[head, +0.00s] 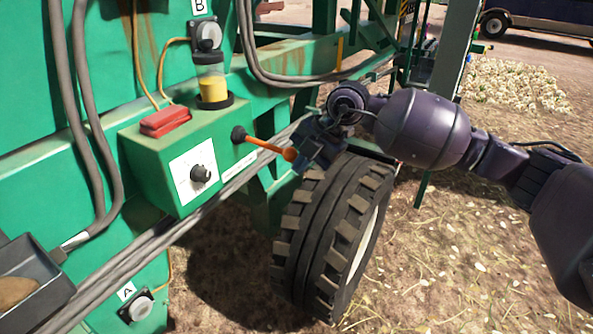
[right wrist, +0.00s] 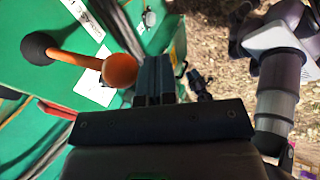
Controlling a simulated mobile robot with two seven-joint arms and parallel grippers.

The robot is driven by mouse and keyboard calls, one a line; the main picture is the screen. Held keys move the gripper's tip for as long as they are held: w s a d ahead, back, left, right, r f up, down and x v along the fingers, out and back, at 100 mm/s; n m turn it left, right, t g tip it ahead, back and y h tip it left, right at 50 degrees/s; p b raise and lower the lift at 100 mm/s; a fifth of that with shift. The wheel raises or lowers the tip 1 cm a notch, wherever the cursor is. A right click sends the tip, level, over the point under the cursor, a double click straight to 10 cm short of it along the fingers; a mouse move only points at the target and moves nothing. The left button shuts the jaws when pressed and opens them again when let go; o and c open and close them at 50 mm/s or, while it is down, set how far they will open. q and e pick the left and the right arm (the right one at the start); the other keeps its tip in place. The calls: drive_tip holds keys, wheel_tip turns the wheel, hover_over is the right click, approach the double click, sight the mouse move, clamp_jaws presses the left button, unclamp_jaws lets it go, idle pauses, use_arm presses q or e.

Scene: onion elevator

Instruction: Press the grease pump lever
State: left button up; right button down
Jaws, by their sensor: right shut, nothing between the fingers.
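The grease pump lever (head: 265,144) is an orange rod with a round orange knob, set in a black boot on the side of a green box (head: 150,160). It points right and slightly down in the head view. My right gripper (head: 305,155) is at the knob end of the lever. In the right wrist view the orange lever (right wrist: 85,60) shows its knob just left of the shut fingers (right wrist: 153,75). The fingers hold nothing. I cannot tell whether they touch the knob. My left gripper is not in view.
A clear grease cup with yellow contents (head: 212,85), a red part (head: 165,120) and a dial knob (head: 200,173) are on the box. A large tyre (head: 330,235) stands just below my right gripper. Pipes (head: 180,230) run under the box. Open ground lies right.

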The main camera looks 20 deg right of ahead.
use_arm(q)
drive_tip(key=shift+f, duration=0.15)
use_arm(e)
drive_tip(key=v, duration=1)
drive_tip(key=shift+s+d+f, duration=0.15)
drive_tip(key=shift+s+d, duration=0.05)
drive_tip(key=shift+d, duration=0.1)
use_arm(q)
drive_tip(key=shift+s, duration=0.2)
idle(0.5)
